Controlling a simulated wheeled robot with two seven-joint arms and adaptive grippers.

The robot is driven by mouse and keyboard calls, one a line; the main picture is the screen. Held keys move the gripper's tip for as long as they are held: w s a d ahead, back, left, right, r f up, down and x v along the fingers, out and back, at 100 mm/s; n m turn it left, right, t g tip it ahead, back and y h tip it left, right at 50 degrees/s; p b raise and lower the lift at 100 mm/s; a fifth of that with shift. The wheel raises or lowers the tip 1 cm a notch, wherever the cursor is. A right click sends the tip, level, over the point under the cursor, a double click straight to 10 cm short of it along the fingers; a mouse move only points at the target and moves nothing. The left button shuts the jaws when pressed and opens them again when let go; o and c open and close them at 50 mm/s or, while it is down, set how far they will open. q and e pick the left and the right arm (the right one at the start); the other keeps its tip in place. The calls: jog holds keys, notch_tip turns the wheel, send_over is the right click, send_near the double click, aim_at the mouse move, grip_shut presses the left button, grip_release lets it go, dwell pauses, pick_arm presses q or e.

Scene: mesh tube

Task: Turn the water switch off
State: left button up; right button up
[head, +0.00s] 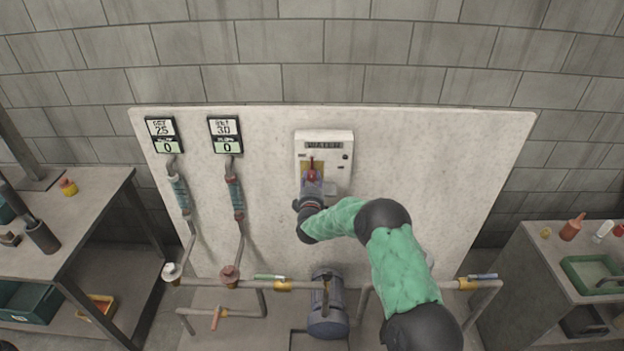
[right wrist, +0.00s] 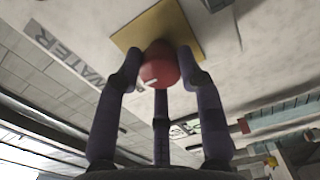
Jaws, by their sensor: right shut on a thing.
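The water switch is a white box (head: 340,142) labelled WATER on the pale wall panel. Its red knob (head: 311,177) sits in front of a yellow plate, and a dark slot with a red mark shows above it. My right gripper (head: 312,184) reaches up to the knob from below. In the right wrist view, the fingers of my right gripper (right wrist: 160,76) close around the round red knob (right wrist: 158,66), which has a small white mark. The yellow plate (right wrist: 150,28) lies behind it. The gripper partly hides the lower box. My left gripper is not in view.
Two gauges (head: 162,134) (head: 226,134) reading 0 hang left of the box above tubes. Pipes and a blue-grey pump (head: 327,304) stand below. A workbench (head: 85,210) is at left and a grey cabinet (head: 520,262) at right.

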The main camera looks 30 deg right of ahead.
jog(key=shift+a+r, duration=0.1)
dwell(0.3)
jog(key=o, duration=1.2)
jog(key=shift+w+a, duration=0.1)
jog(key=shift+w, duration=0.05)
jog(key=shift+c, duration=0.2)
jog(key=v, duration=1.2)
